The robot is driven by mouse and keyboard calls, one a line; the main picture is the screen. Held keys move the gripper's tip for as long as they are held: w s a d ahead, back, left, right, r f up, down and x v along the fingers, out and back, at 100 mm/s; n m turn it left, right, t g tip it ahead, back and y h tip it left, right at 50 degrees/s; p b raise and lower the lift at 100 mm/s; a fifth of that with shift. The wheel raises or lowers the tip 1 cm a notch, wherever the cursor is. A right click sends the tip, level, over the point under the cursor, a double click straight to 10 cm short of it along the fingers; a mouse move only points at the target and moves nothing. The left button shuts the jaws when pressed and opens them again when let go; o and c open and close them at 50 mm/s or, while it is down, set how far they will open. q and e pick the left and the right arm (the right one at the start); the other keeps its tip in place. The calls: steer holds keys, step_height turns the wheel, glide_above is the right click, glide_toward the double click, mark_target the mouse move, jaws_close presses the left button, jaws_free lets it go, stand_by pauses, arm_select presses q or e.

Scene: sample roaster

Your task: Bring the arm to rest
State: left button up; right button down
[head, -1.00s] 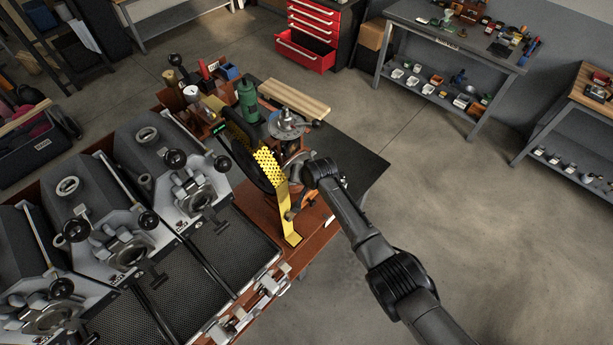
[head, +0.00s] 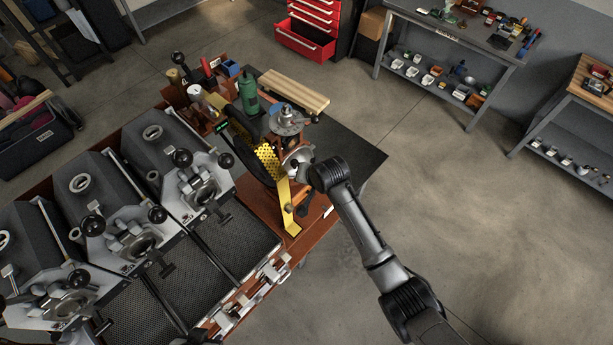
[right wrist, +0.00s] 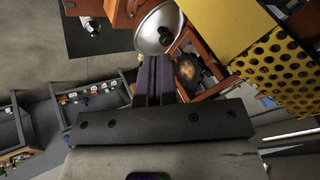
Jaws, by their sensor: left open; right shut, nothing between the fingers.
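My right arm (head: 365,235) comes in from the lower right of the head view. Its wrist end is beside the yellow perforated guard (head: 268,160), and its jaws are hidden there. In the right wrist view my right gripper (right wrist: 154,62) has its two dark fingers pressed together with nothing between them. The fingers point at a round silver dish (right wrist: 159,28), and the perforated yellow guard (right wrist: 275,62) is close on the right. I cannot tell whether they touch. Of my left gripper (head: 205,338) only a small dark part seems to show at the bottom edge; its jaws are unclear.
Several grey roaster units (head: 180,165) with black-knobbed levers stand along the left. A green cylinder (head: 248,92) and a wooden board (head: 294,92) are behind the guard. A red drawer cabinet (head: 306,38) and a workbench (head: 455,40) stand at the back. The floor at right is clear.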

steer(key=shift+s+r, duration=0.25)
steer(key=shift+r, duration=0.1)
step_height(320, 180, up, 12)
steer(key=s+d+n+t, duration=0.2)
steer(key=d+n, duration=0.1)
steer(key=n, duration=0.3)
steer(key=s+d+r+t+h, duration=0.2)
steer(key=s+d+r, duration=0.2)
steer(key=s+d, duration=0.25)
steer(key=s+d+f+g, duration=0.2)
steer(key=s+f, duration=0.4)
steer(key=s, duration=0.4)
steer(key=s+d+f+m+g+h, duration=0.1)
steer(key=s+d+f+g, duration=0.1)
steer(key=s+f, duration=0.4)
steer(key=s+d+f+g, duration=0.2)
steer(key=s+d+f, duration=0.2)
steer(key=s, duration=1.1)
step_height(320, 180, down, 2)
steer(key=shift+s+d+f+h, duration=0.2)
steer(key=shift+d+f+h, duration=0.05)
steer(key=shift+h, duration=0.05)
